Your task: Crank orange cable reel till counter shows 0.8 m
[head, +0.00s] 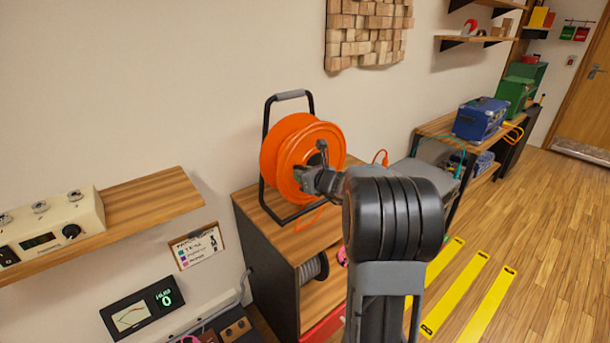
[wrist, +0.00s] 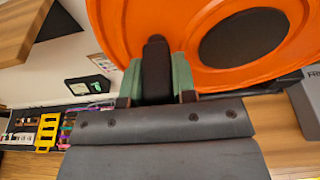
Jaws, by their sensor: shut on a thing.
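The orange cable reel (head: 280,150) stands upright in a black tube frame with a grey top grip, on a wooden cabinet top in the head view. My gripper (head: 309,178) is at the front face of the reel. In the wrist view its green-padded fingers (wrist: 157,82) are shut on a black crank handle (wrist: 156,52) in front of the orange disc (wrist: 195,28). The reel's dark round hub (wrist: 243,38) is to the right of the handle. I cannot make out a length counter on the reel; my arm hides part of it.
A cabinet (head: 268,272) with a grey cable spool (head: 313,268) is below the reel. A dark meter box (head: 142,308) with a green 0 is at lower left, under a wall shelf (head: 150,208). Yellow floor strips (head: 455,300) and open wooden floor are at right.

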